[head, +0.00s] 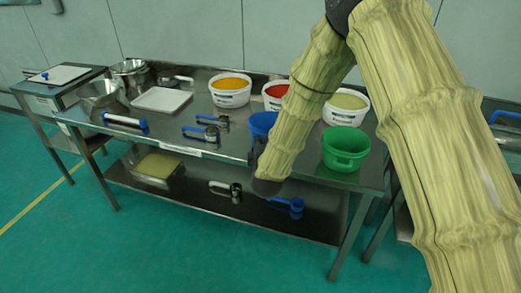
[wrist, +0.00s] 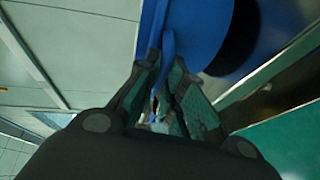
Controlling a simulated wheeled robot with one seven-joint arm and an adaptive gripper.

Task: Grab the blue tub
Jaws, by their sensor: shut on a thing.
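The blue tub (head: 262,122) stands on the steel table in the head view, partly hidden behind my arm. In the wrist view the blue tub (wrist: 195,35) fills the upper middle, with its dark opening at the right. My gripper (wrist: 168,105) is shut on a thin blue part of the tub that runs down between the fingers; I cannot tell whether it is the rim or a handle. In the head view the fingers are mostly hidden by my arm.
A green tub (head: 345,150) stands right of the blue tub. White tubs with yellow (head: 230,92), red (head: 273,96) and pale contents (head: 346,108) stand behind. Blue-handled tools (head: 205,131) lie left on the steel table (head: 165,128). A lower shelf (head: 200,205) holds more tools.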

